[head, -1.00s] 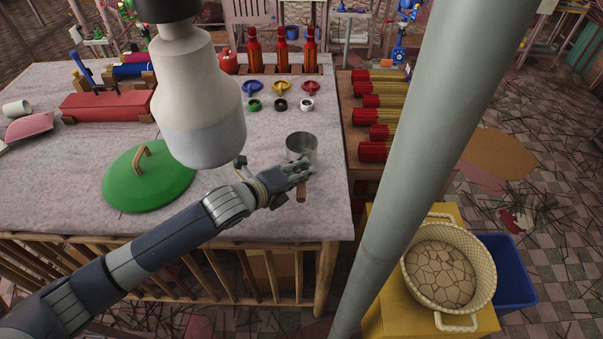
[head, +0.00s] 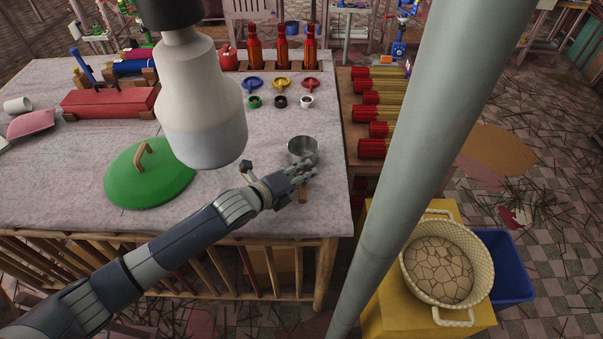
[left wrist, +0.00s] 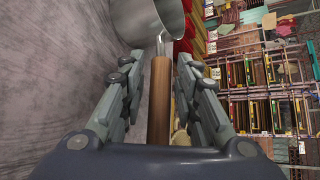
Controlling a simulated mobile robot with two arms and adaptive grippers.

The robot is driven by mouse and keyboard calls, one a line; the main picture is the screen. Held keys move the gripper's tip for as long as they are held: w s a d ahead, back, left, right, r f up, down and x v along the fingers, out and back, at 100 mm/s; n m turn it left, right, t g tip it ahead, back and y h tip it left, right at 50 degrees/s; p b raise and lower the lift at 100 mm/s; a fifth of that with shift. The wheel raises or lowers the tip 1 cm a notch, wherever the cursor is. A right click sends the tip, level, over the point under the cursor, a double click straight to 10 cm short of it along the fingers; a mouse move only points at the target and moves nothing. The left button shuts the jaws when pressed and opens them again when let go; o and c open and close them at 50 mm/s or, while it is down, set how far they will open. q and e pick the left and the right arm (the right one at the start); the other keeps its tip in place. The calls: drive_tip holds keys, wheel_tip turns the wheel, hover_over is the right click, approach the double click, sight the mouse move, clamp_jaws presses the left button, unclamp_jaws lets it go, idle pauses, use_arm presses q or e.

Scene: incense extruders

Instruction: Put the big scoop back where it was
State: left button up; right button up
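The big scoop is a grey metal cup (head: 303,146) with a brown wooden handle (head: 303,196). It is at the right part of the table near the front edge. My left gripper (head: 302,177) is at the handle, just in front of the cup. In the left wrist view the gripper (left wrist: 158,85) is open, with a finger on each side of the handle (left wrist: 160,100) and visible gaps beside it. The cup (left wrist: 148,18) lies beyond the fingertips. Whether the scoop rests fully on the table is hard to tell. My right gripper is not in view.
The cloth-covered table (head: 240,215) holds a green lid (head: 150,180), small coloured rings and funnels (head: 281,84), and red bottles (head: 283,48). Red and yellow bundles (head: 376,129) are stacked to the right. A basket (head: 412,290) stands on a yellow box.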

use_arm(q)
drive_tip(key=shift+r, duration=0.15)
drive_tip(key=shift+s+a, duration=0.1)
drive_tip(key=b+v, duration=0.1)
drive_tip(key=v, duration=1)
drive_tip(key=shift+s+a+r, duration=0.2)
drive_tip(key=shift+s+r, duration=0.05)
idle(0.3)
